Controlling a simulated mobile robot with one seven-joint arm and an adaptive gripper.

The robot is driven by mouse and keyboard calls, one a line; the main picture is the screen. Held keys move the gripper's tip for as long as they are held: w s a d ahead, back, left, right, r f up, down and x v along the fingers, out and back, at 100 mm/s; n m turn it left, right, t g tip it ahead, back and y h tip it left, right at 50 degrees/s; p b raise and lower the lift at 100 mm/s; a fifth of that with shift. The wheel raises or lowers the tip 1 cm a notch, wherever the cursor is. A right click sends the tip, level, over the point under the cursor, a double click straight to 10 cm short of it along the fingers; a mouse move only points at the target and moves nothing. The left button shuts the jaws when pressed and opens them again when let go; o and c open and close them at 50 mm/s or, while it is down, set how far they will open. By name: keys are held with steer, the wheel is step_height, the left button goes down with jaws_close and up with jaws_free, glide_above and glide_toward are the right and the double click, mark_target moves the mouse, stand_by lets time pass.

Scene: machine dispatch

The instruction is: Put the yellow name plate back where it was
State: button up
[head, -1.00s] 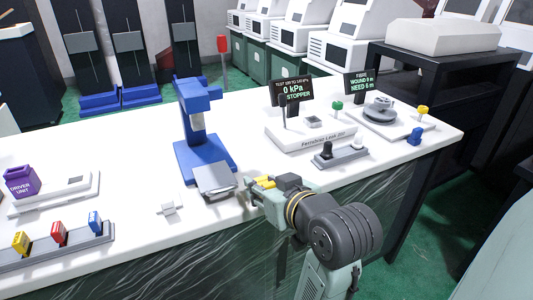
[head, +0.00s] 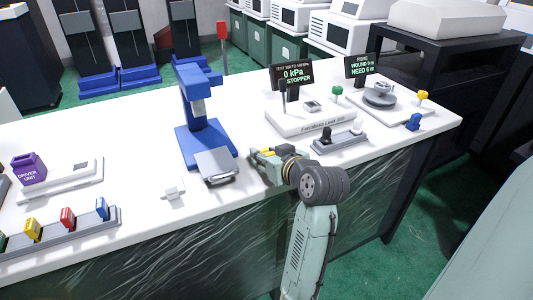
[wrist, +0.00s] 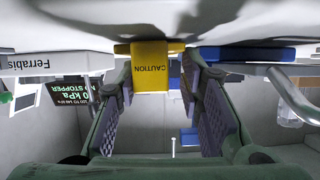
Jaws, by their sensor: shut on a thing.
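The yellow name plate (wrist: 150,78), marked CAUTION, sits between the fingertips of my gripper (wrist: 155,80) in the wrist view. My gripper is shut on it. In the head view my gripper (head: 262,155) is low over the white bench, just right of the blue press's grey tilted plate, with a bit of yellow showing at its fingers. I cannot tell whether the plate touches the bench.
The blue press (head: 200,125) stands left of my gripper, with its grey tilted plate (head: 216,164) in front. The leak tester (head: 310,118) and a grey switch strip (head: 340,140) are to the right. A rail (head: 75,236) with coloured blocks lies front left.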

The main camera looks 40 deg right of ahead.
steer(key=shift+f, duration=0.15)
steer(key=o, duration=1.3)
